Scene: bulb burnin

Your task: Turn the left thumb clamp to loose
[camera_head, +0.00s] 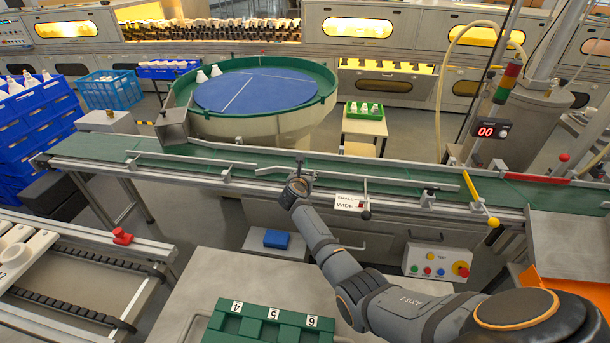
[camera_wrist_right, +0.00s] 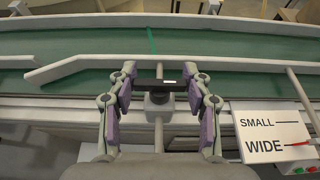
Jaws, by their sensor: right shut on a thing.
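The block sits on a thin rod that runs toward the conveyor's guide rail. My right gripper (camera_wrist_right: 158,92) has a finger at each end of the handle and is shut on it. In the head view my right gripper (camera_head: 297,182) is at the conveyor's near edge and mostly hides the clamp. My left gripper is in neither view.
A SMALL/WIDE sign (camera_head: 349,202) stands just right of the gripper, with another clamp rod (camera_head: 365,192) beside it. The green conveyor belt (camera_head: 240,163) and its rails run behind. A yellow-handled lever (camera_head: 472,187) is farther right. A green numbered rack (camera_head: 270,325) lies in front.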

